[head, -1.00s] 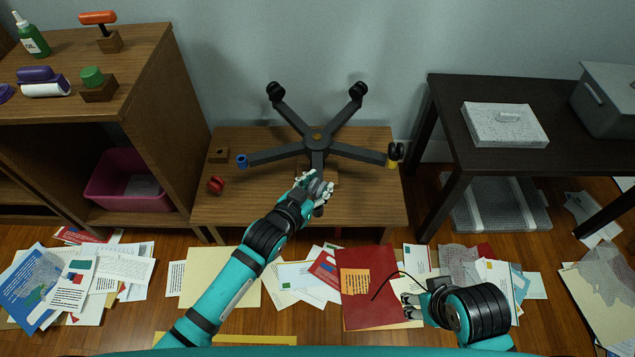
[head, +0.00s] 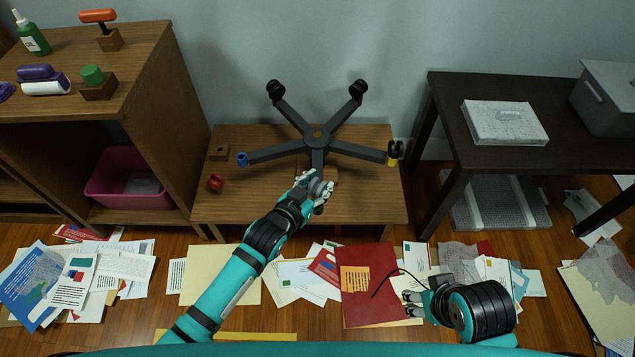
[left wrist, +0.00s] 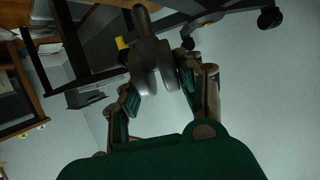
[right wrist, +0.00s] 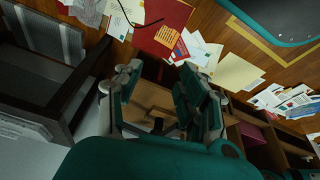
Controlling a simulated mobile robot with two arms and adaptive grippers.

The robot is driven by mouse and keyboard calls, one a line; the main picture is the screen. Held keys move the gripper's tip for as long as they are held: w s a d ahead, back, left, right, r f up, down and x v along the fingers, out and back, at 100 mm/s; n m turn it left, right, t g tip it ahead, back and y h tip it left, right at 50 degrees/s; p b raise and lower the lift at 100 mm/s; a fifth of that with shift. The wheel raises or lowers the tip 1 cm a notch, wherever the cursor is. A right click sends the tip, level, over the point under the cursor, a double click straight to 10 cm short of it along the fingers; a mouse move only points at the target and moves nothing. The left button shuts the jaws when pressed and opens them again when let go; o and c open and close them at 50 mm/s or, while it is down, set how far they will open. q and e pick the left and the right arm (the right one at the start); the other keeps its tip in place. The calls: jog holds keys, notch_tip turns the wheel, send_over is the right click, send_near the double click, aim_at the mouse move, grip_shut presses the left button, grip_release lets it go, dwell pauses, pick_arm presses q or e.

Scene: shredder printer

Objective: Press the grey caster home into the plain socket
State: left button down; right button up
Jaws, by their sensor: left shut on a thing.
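The dark five-legged chair base (head: 318,138) lies on the low wooden table (head: 220,205). My left gripper (head: 318,190) is at the end of its front leg, shut on the grey caster (left wrist: 155,65). The caster sits between the fingers in the left wrist view, close against the leg end (left wrist: 140,15). The fingers partly cover it, so I cannot tell how deep its stem sits in the plain socket. The left leg end has a blue collar (head: 242,160), the right one a yellow collar (head: 391,163) with a black caster. My right gripper (head: 412,303) is open and empty over the papers.
A wooden shelf (head: 160,130) stands left and a dark table (head: 440,120) right. Papers (head: 210,275) cover the floor in front.

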dwell(0.8)
pick_arm(q)
jog(key=shift+p, duration=0.3)
pick_arm(e)
jog(key=shift+x, duration=1.15)
pick_arm(q)
jog(key=shift+f, duration=0.2)
pick_arm(e)
jog(key=shift+a, duration=0.1)
pick_arm(q)
jog(key=shift+f, duration=0.1)
jog(key=shift+f+b, duration=0.35)
jog(key=shift+b, duration=0.1)
pick_arm(e)
jog(key=shift+s+r, duration=0.35)
